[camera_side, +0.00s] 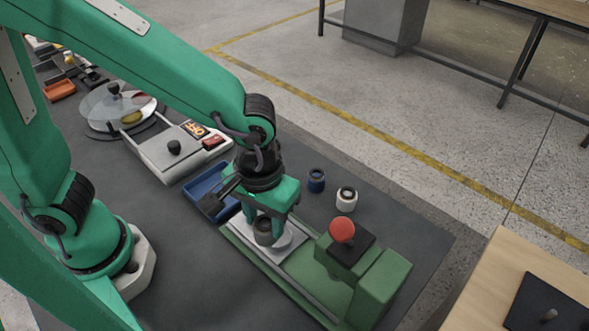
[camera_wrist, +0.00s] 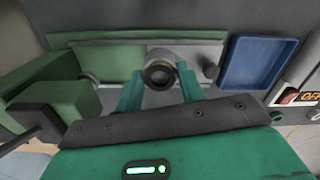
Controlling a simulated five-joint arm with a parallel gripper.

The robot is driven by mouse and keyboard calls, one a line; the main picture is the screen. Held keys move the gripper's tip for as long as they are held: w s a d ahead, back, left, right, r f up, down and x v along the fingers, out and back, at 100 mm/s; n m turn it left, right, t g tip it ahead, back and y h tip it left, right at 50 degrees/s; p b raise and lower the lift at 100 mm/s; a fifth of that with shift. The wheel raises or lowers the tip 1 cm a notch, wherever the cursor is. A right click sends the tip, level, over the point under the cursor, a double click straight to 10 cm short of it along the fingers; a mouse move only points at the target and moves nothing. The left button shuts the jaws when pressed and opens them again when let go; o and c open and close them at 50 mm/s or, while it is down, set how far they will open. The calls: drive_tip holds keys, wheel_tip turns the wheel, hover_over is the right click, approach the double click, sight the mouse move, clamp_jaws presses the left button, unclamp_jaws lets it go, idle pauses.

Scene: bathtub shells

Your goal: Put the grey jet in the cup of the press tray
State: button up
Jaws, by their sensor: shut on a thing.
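The grey jet (camera_side: 264,231) is a short dark ring held upright between the green fingers of my gripper (camera_side: 264,218). In the wrist view the jet (camera_wrist: 159,74) shows its round open top between the two fingertips (camera_wrist: 160,82). My gripper is shut on it. The pale press tray (camera_side: 290,241) lies right under the jet on the green press base (camera_side: 308,268); it also shows in the wrist view (camera_wrist: 205,50). The cup is hidden beneath the jet and fingers. I cannot tell whether the jet is touching the cup or is above it.
A blue bin (camera_side: 203,187) sits left of the press. The front mat is clear.

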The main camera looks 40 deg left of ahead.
drive_tip(key=w+f, duration=0.1)
drive_tip(key=w+a+f, duration=0.1)
drive_tip(key=w, duration=0.1)
drive_tip(key=w+a+f, duration=0.1)
drive_tip(key=shift+w, duration=0.2)
drive_tip(key=shift+f, duration=0.1)
drive_tip(key=shift+f, duration=1.85)
drive_tip(key=shift+f, duration=0.15)
drive_tip(key=o, duration=1)
drive_tip(key=shift+c, duration=0.2)
wheel_tip(320, 180, up, 12)
